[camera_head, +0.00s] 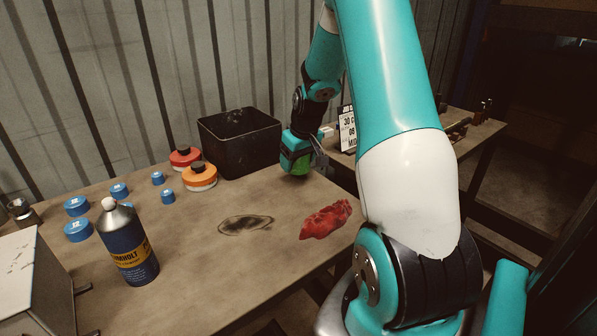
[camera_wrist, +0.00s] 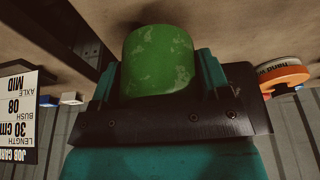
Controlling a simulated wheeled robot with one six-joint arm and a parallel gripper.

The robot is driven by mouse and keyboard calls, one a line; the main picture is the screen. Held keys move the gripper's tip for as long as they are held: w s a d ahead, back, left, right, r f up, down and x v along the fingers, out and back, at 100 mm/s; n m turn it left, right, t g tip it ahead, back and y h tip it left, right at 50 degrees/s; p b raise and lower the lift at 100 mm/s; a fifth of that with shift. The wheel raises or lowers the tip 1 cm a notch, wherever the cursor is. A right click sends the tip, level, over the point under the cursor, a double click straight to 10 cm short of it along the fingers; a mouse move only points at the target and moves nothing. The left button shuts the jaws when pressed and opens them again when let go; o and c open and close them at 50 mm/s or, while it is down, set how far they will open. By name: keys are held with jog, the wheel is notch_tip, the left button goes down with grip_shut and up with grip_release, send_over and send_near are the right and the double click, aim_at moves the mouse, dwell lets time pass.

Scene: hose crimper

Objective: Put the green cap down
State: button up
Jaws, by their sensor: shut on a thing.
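The green cap (camera_wrist: 158,62) sits between the two fingers of my gripper (camera_wrist: 160,80) in the wrist view, with worn pale patches on its side. In the head view my gripper (camera_head: 297,163) is low at the far right part of the workbench (camera_head: 200,270), right of the black bin. The green cap (camera_head: 300,165) shows under it, partly hidden by the fingers. The cap is close to the bench top; I cannot tell whether it touches it.
A black bin (camera_head: 240,145) stands left of my gripper. A red rag (camera_head: 326,218) and a dark stain (camera_head: 246,224) lie nearer. A job card (camera_head: 347,128) stands behind.

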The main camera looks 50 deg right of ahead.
aim_at(296, 180)
jog(key=shift+f, duration=2.15)
jog(key=shift+f, duration=0.15)
jog(key=o, duration=0.9)
